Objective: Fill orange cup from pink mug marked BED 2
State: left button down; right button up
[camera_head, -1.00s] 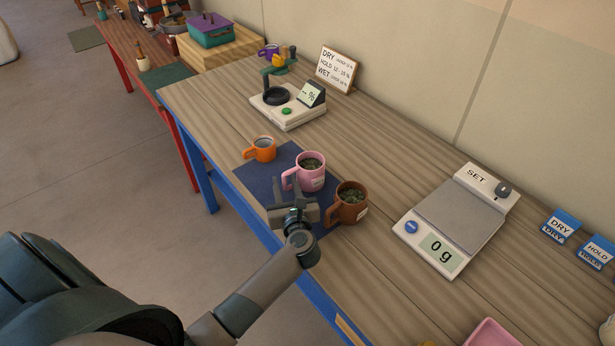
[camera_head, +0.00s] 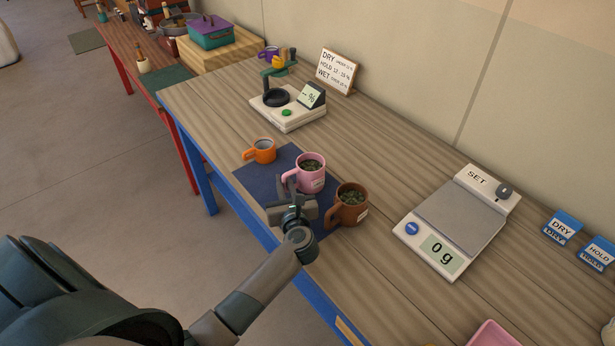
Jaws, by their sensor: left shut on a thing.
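The pink mug (camera_head: 313,180) stands upright on the dark blue mat (camera_head: 262,183), with dark green contents inside and a small label low on its side. Its label is too small to read. My left gripper (camera_head: 291,192) is at the mug's near left side, shut on its handle. The orange cup (camera_head: 262,151) stands at the mat's far left edge, upright, apart from the pink mug; its inside looks empty. My right gripper is not in view.
A brown mug (camera_head: 348,205) with similar contents stands close to the right of the pink mug. A scale (camera_head: 458,220) reading 0 g is farther right. A moisture meter (camera_head: 287,108) stands behind the orange cup, beside a DRY/HOLD/WET sign (camera_head: 337,70).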

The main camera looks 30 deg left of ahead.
pick_arm(q)
jog(key=shift+r, duration=0.25)
jog(key=shift+r+p, duration=2.1)
jog(key=shift+r, duration=0.25)
jog(key=shift+a, duration=0.1)
